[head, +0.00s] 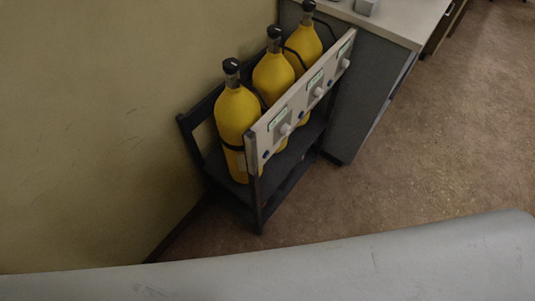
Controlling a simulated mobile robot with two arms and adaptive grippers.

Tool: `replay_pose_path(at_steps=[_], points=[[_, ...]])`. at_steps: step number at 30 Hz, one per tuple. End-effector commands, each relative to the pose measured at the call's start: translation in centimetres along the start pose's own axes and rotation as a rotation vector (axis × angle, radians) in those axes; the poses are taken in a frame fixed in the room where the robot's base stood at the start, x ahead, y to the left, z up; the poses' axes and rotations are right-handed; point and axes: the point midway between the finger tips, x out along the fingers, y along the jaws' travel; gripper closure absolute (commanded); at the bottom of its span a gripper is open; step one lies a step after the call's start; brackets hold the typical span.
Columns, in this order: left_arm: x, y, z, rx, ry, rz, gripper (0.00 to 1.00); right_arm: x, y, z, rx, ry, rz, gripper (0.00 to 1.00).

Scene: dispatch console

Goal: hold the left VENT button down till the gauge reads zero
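A pale panel (262,133) runs slanted along the front of a dark rack (258,205) holding three yellow cylinders. The panel carries three similar sets, each with a small greenish display, a white knob-like part and a small blue button. The leftmost blue button (266,155) is low at the panel's near left end, below the left display (278,119) and the left white knob (285,129). The lettering and the reading are too small to make out, so I cannot tell which part is marked VENT. Neither gripper is in view, and nothing touches the panel.
The left yellow cylinder (237,112) stands closest, behind the panel. A grey cabinet with a pale top (395,18) stands right of the rack. A wall is at left. Brown floor (420,150) is open at right. A pale grey curved surface (330,265) crosses the bottom.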

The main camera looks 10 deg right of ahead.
Motion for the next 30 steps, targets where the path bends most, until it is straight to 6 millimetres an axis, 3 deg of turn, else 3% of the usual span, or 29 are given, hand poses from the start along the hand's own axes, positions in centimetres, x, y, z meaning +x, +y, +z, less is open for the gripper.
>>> replay_pose_path(at_steps=[4, 14, 30], points=[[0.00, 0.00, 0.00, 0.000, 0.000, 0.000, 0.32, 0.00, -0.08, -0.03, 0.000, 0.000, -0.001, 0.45], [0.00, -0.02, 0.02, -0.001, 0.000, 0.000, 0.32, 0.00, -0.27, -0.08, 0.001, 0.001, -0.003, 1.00], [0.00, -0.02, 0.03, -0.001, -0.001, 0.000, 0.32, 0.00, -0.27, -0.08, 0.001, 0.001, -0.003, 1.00]])
